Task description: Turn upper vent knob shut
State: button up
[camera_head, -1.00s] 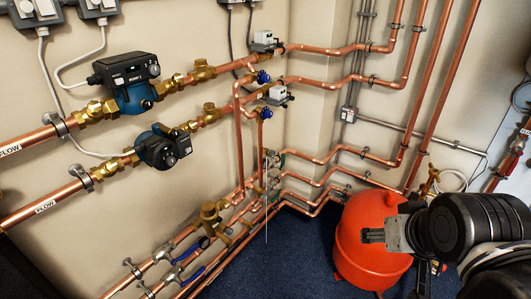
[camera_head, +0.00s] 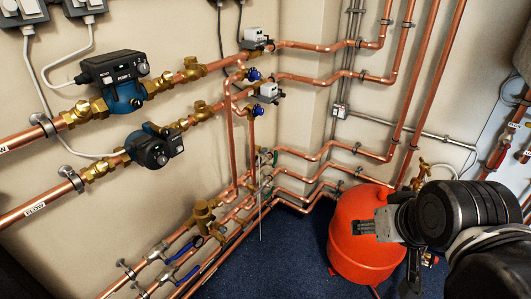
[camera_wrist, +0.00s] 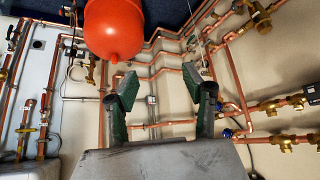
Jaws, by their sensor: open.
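Two blue knobs sit on the copper pipework in the head view. The upper blue knob (camera_head: 254,75) is beside the upper valve with a grey-white box. My gripper (camera_head: 362,227) is far to the lower right of both, in front of the red vessel, touching neither knob. In the wrist view my gripper (camera_wrist: 157,82) has its two green-padded fingers wide apart with nothing between them. A blue knob (camera_wrist: 227,133) shows right of the right finger there; I cannot tell which one it is.
The red vessel (camera_head: 370,205) stands on the blue floor (camera_head: 265,268). Two pumps, the upper (camera_head: 118,80) and the lower (camera_head: 155,148), sit on pipes at left. Low pipes with blue-handled valves (camera_head: 180,253) run below. Open space lies between my gripper and the knobs.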

jog(key=w+a+f+n+y+b, duration=0.1)
jog(key=w+a+n+y+b, duration=0.2)
jog(key=w, duration=0.9)
jog(key=w+a+f+n+y+b, duration=0.15)
jog(key=w+a, duration=0.25)
jog(key=w, duration=0.8)
jog(key=w+a+n+y+b, duration=0.2)
jog(key=w+a+n+y, duration=0.15)
jog(key=w, duration=0.95)
jog(key=w+a+f+n+t+y+b, duration=0.1)
jog(key=w+a+f+n+y+b, duration=0.15)
jog(key=w+f, duration=1)
jog(key=n+t+y+b, duration=0.2)
jog(key=n+y+b, duration=0.2)
jog(key=n+b, duration=0.15)
send_near(266, 152)
jog(key=shift+m, duration=0.5)
jog(key=x, duration=0.9)
jog(key=shift+w+a+r+b, duration=0.1)
jog(key=shift+w+a+b, duration=0.05)
jog(key=shift+b, duration=0.25)
jog(key=shift+x, duration=0.85)
jog(key=shift+r, duration=0.1)
